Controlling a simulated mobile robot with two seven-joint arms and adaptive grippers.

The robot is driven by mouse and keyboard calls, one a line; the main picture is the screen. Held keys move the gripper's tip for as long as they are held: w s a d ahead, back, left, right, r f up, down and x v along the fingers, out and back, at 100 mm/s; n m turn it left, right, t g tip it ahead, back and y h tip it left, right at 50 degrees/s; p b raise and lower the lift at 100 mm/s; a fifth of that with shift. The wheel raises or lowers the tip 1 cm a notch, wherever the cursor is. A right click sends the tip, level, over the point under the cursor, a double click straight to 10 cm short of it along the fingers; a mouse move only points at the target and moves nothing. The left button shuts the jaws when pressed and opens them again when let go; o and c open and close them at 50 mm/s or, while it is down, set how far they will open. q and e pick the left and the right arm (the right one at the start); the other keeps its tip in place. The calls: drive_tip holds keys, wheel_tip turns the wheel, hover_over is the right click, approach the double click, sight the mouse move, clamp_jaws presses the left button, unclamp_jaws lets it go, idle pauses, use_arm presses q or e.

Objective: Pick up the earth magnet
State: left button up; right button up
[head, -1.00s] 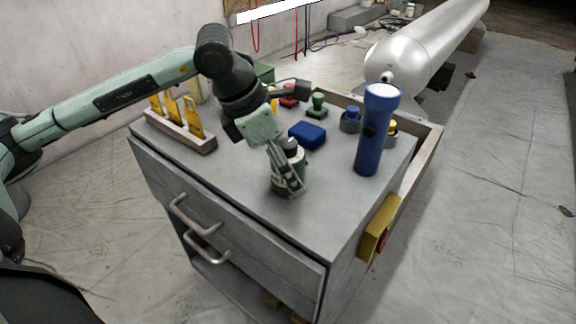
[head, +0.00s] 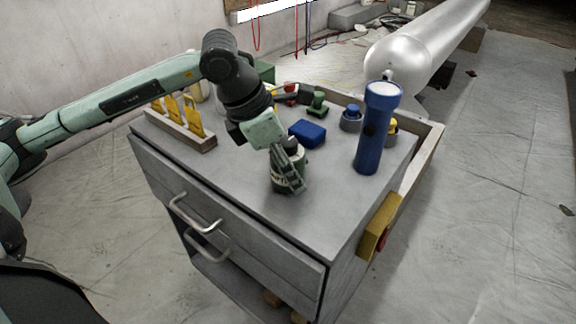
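A short dark green cylinder with pale lettering and a dark top knob (head: 277,183) stands upright on the grey cabinet top (head: 235,176), near its front edge. I take it to be the earth magnet. My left gripper (head: 290,180) reaches down over it from above, with a finger in front of its right side. That finger and the gripper body hide part of the cylinder. I cannot tell whether the fingers press on it. The cylinder appears to rest on the top. My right gripper is not in view.
A blue torch (head: 376,130) stands upright to the right. A blue block (head: 307,133) lies behind the cylinder. A wooden rack with yellow tags (head: 181,127) is at left, and a green-handled stamp-like piece (head: 317,103) is at the back. The front left of the top is clear.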

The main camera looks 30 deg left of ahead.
sight(284, 141)
use_arm(q)
drive_tip(key=shift+r, duration=0.1)
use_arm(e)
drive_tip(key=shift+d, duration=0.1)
use_arm(q)
drive_tip(key=shift+w+r, duration=0.1)
drive_tip(key=shift+r, duration=0.5)
wheel_tip(284, 141, up, 3)
drive_tip(key=shift+f, duration=0.2)
drive_tip(key=shift+a+r, duration=0.3)
drive_tip(key=shift+a, duration=0.35)
drive_tip(key=s+a+r+b, duration=0.2)
drive_tip(key=a+r, duration=0.4)
drive_tip(key=a, duration=0.4)
drive_tip(key=shift+s+r+b, duration=0.25)
drive_tip(key=shift+s+b, duration=0.1)
drive_tip(key=shift+b, duration=0.25)
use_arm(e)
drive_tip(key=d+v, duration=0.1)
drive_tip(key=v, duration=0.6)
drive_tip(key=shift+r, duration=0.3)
